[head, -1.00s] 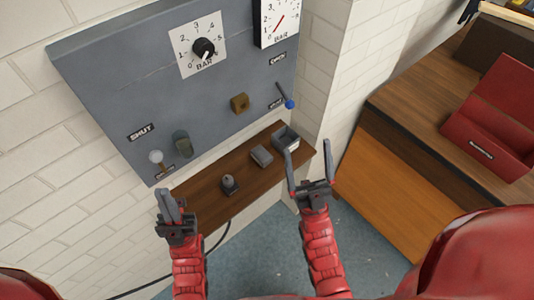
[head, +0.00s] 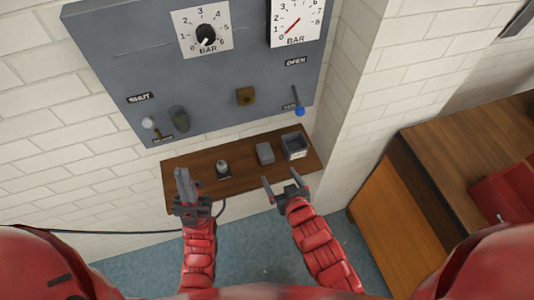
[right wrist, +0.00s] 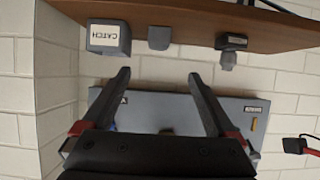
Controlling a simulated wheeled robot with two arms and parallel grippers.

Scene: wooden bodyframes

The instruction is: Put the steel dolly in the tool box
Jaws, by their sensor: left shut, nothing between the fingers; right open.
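A small grey block, which looks like the steel dolly (head: 265,153), lies on the brown wall shelf between a grey bin and a dark fitting. It also shows in the right wrist view (right wrist: 159,38). My right gripper (head: 281,177) is open and empty at the shelf's front edge, apart from the block. In the right wrist view its fingers (right wrist: 158,75) point toward the block. My left gripper (head: 182,172) is shut and empty near the shelf's left end. The red tool box (head: 508,190) stands on the bench, cut off by the right edge.
The shelf (head: 240,180) also holds a grey bin (head: 294,146) labelled CATCH and a dark fitting (head: 222,167). The grey gauge panel (head: 130,70) with knobs and a blue-tipped lever (head: 298,105) hangs above. A white brick pillar separates the shelf from the wooden bench (head: 450,150).

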